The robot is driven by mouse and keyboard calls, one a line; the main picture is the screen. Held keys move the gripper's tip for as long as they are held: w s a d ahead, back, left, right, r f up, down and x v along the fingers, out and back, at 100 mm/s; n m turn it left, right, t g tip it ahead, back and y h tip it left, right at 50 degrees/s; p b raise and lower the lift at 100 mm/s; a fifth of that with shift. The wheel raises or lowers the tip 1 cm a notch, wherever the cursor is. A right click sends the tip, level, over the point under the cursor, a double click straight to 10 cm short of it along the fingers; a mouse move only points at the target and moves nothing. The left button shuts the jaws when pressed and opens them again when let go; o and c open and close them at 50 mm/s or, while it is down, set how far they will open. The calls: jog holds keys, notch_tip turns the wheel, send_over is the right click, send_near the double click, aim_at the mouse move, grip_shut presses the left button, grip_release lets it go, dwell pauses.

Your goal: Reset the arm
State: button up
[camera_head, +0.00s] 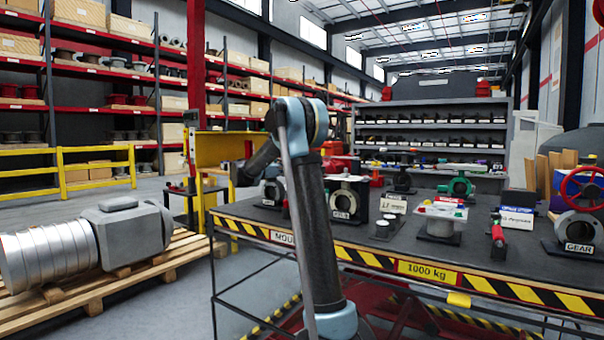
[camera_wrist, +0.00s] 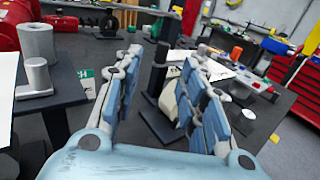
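My arm rises in front of the table in the head view, with a blue-grey elbow at the top and a dark link angled down to the left. My gripper cannot be made out in the head view. In the wrist view my gripper (camera_wrist: 163,58) is open, its two blue padded fingers spread apart. A dark upright post (camera_wrist: 157,70) and a beige part (camera_wrist: 169,98) on a dark base show between and behind the fingers. I see nothing held, and the fingers partly hide what lies behind them.
A large grey actuator (camera_head: 130,232) lies on a wooden pallet (camera_head: 172,259) at left. Floor shows between pallet and table.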

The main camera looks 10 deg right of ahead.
dwell(0.3)
jog(key=s+d+f+m+y, duration=0.25)
jog(key=s+f, duration=0.25)
jog(key=s, duration=0.4)
jog(key=s+d+f+m+g+y, duration=0.1)
jog(key=s+d+f+m+y, duration=0.2)
jog(key=s, duration=0.7)
jog(key=s+d+f+m+y, duration=0.1)
jog(key=s+f+m+y, duration=0.2)
jog(key=s+f, duration=0.45)
jog(key=s+a+f+m+y, duration=0.4)
jog(key=s+a+f+m, duration=0.1)
jog(key=s+f, duration=0.5)
jog(key=s+a+f+m+y, duration=0.5)
jog(key=s+f, duration=0.4)
jog(key=s, duration=0.5)
jog(key=shift+s+a+f+m+t, duration=0.35)
jog(key=shift+a+m, duration=0.1)
jog(key=shift+a, duration=0.4)
jog(key=shift+w+f, duration=0.2)
jog(key=shift+w, duration=0.25)
